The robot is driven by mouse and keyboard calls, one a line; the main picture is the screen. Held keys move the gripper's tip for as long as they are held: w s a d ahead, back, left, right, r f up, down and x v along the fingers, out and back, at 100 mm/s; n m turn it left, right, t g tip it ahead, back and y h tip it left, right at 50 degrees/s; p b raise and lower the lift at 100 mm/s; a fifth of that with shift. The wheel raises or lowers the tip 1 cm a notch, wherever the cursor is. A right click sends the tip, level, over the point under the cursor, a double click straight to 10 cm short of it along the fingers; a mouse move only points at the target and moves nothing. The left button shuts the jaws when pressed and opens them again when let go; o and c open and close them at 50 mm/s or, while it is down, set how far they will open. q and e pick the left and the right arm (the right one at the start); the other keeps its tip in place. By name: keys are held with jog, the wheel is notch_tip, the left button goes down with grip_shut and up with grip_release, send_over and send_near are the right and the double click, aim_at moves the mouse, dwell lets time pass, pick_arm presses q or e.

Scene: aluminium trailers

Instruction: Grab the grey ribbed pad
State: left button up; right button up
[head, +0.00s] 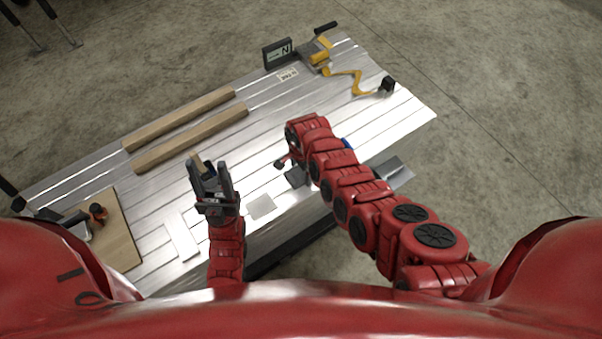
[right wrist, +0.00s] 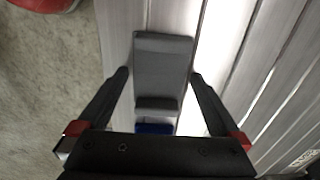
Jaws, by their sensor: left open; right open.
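The grey ribbed pad (right wrist: 163,62) lies lengthwise near the trailer's edge in the right wrist view, with a raised lip at its near end. Its ribs are hard to make out. My right gripper (right wrist: 160,73) is open, with one finger on each side of the pad and gaps visible between; I cannot tell how far above it the fingers are. In the head view my right arm hides most of this spot. My left gripper (head: 209,166) is open, pointing up the picture over the trailer deck, away from the pad.
A blue piece (right wrist: 154,128) shows just below the pad. The aluminium trailer deck (head: 330,105) carries two wooden beams (head: 190,140), a wooden board (head: 118,235), a flat grey square (head: 261,207) and a yellow strap (head: 345,75). Bare concrete floor (head: 500,130) lies to the right.

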jog(key=shift+f, duration=0.15)
jog(key=c, duration=1.2)
jog(key=shift+o, duration=0.2)
jog(key=shift+r, duration=0.2)
